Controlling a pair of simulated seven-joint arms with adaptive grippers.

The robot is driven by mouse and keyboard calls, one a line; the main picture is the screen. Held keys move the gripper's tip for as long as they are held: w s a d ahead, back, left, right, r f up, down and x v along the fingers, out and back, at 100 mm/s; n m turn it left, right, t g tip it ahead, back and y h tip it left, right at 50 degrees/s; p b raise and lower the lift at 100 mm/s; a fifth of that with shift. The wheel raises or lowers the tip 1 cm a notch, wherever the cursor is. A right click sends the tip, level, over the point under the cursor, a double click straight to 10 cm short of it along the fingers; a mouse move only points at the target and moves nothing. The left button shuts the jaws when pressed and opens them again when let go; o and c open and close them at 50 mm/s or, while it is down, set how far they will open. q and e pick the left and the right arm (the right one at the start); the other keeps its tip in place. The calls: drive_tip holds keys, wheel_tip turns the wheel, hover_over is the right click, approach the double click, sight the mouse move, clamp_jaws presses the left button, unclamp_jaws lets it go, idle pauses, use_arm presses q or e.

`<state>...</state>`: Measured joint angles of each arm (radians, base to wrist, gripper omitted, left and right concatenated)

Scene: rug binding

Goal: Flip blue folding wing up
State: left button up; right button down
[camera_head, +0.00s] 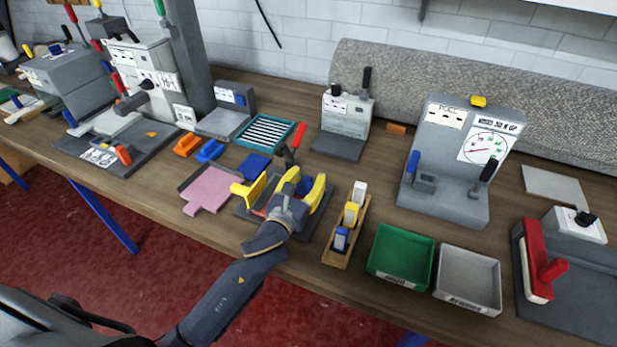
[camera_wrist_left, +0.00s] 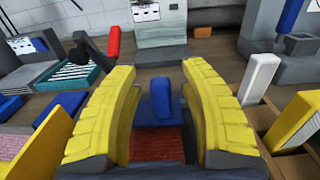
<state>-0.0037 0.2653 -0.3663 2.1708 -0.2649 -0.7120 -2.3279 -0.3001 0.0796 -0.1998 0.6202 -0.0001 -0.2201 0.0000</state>
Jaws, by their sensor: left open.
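The blue folding wing (camera_wrist_left: 150,131) is between my open fingers in the left wrist view. It appears to lie flat, with a blue tab (camera_wrist_left: 161,98) standing up from it. In the head view part of the blue shows just behind my left gripper (camera_head: 305,185). My left gripper (camera_wrist_left: 160,105) is open and straddles the tab, with a gap on both sides. A dark red patch (camera_wrist_left: 158,150) lies on the near side of the wing. A raised yellow wing (camera_head: 249,190) stands left of the gripper. My right gripper is not seen.
A pink board (camera_head: 208,188) lies to the left. A wooden rack (camera_head: 335,252) with several coloured blocks stands close on the right. Beyond it are a green tray (camera_head: 400,229) and a grey tray (camera_head: 468,252). A grey machine (camera_head: 345,112) stands behind.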

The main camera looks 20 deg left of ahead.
use_arm(q)
drive_tip(key=shift+w, duration=0.3)
drive_tip(key=shift+c, duration=0.5)
clamp_jaws()
